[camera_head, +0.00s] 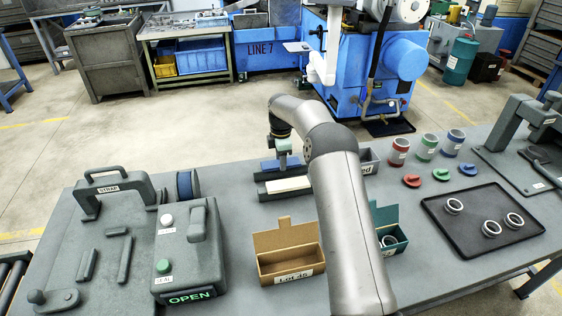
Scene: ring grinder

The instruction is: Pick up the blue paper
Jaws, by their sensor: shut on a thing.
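The blue paper (270,166) is a flat blue piece at the back of the table's middle, over the rear part of a dark holder (261,190). A white strip (289,185) lies in the front part of this holder. My gripper (283,160) points down with its fingers shut on the blue paper near its middle. I cannot tell whether the paper is resting in the holder or slightly raised. My arm covers part of the area to the right of the holder.
An open cardboard box (287,262) and a teal box (391,240) stand in front. A sealing machine (187,255) is at left. A black tray (470,240) with metal rings, small coloured cans and coloured pieces are at right. Bare table lies between the cardboard box and holder.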

